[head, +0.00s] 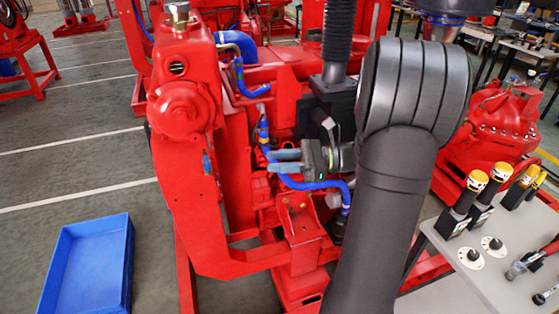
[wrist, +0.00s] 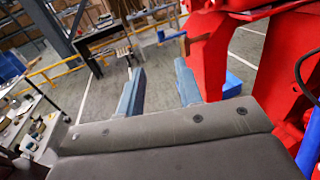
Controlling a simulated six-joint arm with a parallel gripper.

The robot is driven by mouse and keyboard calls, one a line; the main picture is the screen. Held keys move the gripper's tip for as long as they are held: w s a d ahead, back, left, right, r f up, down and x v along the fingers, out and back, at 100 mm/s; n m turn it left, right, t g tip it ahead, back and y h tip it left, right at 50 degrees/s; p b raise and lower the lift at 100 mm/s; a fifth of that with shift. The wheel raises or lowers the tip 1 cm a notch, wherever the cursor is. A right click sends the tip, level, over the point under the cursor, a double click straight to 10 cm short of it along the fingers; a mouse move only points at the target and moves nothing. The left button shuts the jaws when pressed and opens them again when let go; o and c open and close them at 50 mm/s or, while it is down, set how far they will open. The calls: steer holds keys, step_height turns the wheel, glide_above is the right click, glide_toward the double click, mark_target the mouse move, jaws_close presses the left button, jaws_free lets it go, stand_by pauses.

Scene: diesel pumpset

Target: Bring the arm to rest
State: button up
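My gripper (head: 271,161) is in front of the red diesel pumpset (head: 184,110), near its blue hoses, with its fingers pointing left in the head view. In the wrist view the two blue-grey fingers of my gripper (wrist: 158,66) stand apart, with only grey floor showing between them. Nothing is held. The red pumpset (wrist: 225,45) is close on the right in the wrist view. My arm hides part of the pumpset in the head view; I cannot tell the exact clearance to the hoses.
An empty blue bin (head: 62,270) sits on the floor at the lower left. A grey table (head: 450,262) at the right holds several yellow-topped tools (head: 477,181) and two round white discs. Another red machine (head: 500,118) stands behind it.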

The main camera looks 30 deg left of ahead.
mark_target(204, 163)
steer(key=x, duration=1.7)
steer(key=shift+s+a, duration=0.1)
steer(key=shift+a, duration=0.05)
steer(key=shift+s+a, duration=0.15)
steer(key=w+d+n+g+h, duration=0.3)
steer(key=w+d, duration=1)
steer(key=s+a+r+n+t+h, duration=0.4)
steer(key=s+a+r+n+h, duration=0.1)
steer(key=n, duration=0.5)
steer(key=s+h, duration=0.1)
steer(key=h, duration=0.1)
steer(key=shift+t+h, duration=0.3)
stand_by(1.5)
